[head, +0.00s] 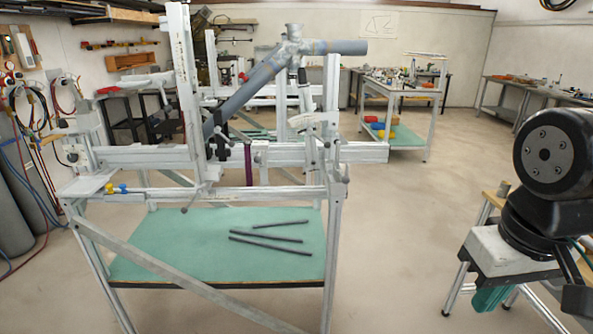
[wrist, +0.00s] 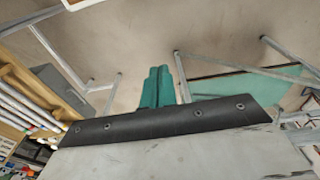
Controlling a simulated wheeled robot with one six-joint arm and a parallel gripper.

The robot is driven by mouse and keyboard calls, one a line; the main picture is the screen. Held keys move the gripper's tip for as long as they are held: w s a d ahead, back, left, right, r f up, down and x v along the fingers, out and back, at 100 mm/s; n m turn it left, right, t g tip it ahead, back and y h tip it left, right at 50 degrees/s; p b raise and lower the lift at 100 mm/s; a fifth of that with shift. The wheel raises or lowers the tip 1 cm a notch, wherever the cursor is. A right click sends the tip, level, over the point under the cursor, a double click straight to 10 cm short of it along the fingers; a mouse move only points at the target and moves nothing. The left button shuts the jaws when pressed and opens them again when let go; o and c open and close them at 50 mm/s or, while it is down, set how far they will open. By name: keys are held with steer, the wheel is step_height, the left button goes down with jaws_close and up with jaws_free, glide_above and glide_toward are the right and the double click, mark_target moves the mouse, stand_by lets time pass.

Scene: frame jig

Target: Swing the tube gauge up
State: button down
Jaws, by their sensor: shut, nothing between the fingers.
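The frame jig (head: 130,157) is a pale grey metal stand in the left half of the head view. It holds grey tubes (head: 255,85) joined at a lug near the top. A dark purple bar (head: 248,165) hangs upright at the middle of its rail, beside a black clamp (head: 218,140). I cannot tell for sure which part is the tube gauge. My gripper (head: 490,299) is at the lower right, well apart from the jig, pointing down. In the wrist view its green fingers (wrist: 157,88) are together with nothing between them.
A green shelf (head: 180,245) low in the jig bears several dark rods (head: 270,250). A wood-topped bench (head: 497,190) stands close behind my gripper. A workbench (head: 405,90) is farther back. The floor between jig and arm is clear. Gas cylinders (head: 12,190) stand at the left.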

stand_by(0.3)
steer(key=w+a+m+t+y, duration=0.1)
steer(key=w+a+m+t, duration=0.35)
steer(key=w, duration=1.05)
steer(key=w+a+f+m+t+y, duration=0.1)
steer(key=w+a+m+t, duration=0.35)
steer(key=w, duration=0.95)
steer(key=w+a+m+t+y, duration=0.1)
steer(key=w+a+m+t, duration=0.4)
steer(key=w, duration=1)
steer(key=w+a+f+m+t, duration=0.3)
steer(key=w+a+f+m, duration=0.4)
steer(key=w+a+m, duration=0.25)
steer(key=s+a+f+m+t, duration=0.2)
steer(key=a+f+m+t, duration=0.1)
steer(key=f+m, duration=0.1)
steer(key=s+a+f+m+t, duration=0.3)
steer(key=f+m, duration=0.1)
steer(key=f, duration=0.2)
steer(key=shift+s+f, duration=0.25)
steer(key=shift+f, duration=0.05)
steer(key=shift+a, duration=0.1)
